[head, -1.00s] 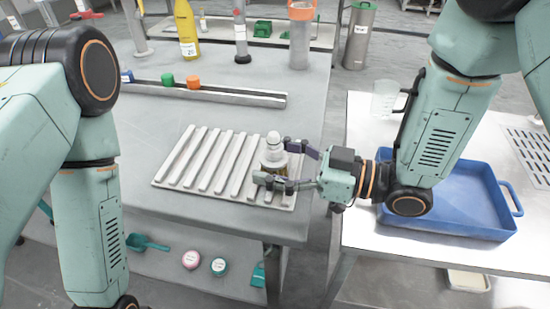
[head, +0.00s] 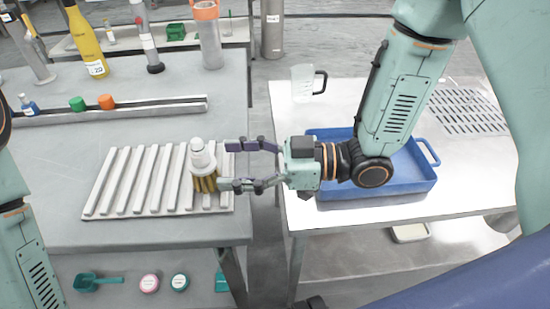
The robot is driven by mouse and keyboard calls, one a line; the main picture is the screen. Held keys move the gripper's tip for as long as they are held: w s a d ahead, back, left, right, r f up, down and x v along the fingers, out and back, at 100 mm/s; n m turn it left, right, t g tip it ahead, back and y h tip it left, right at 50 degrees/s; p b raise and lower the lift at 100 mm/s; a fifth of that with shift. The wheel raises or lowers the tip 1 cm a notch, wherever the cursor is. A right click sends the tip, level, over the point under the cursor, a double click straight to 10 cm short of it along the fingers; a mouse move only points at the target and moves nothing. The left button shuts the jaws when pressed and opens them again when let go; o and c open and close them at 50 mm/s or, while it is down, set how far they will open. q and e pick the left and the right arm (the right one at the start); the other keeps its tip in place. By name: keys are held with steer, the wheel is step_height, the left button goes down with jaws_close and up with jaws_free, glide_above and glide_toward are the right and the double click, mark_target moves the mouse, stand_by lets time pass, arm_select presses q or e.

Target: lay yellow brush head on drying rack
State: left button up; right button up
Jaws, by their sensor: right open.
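The yellow brush head (head: 204,183) has a white top and yellow bristles. It stands upright at the right end of the white ribbed drying rack (head: 128,180), which lies on the grey table. My right gripper (head: 227,166) is open, just right of the brush head, its fingers pointing left towards it. The lower fingertip is close to the bristles; I cannot tell whether it touches. My left arm shows only in part at the left edge, and its gripper is out of view.
A blue tray (head: 421,185) and a clear jug (head: 302,81) stand on the right-hand metal table. A rail (head: 160,107) with green and orange pieces lies behind the rack. A gap separates the two tables. The grey table (head: 60,148) is clear left of the rack.

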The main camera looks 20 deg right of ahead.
steer(key=p+v, duration=0.1)
steer(key=v, duration=0.5)
steer(key=shift+s+d+p, duration=0.2)
steer(key=shift+d+p, duration=0.05)
steer(key=shift+p, duration=0.1)
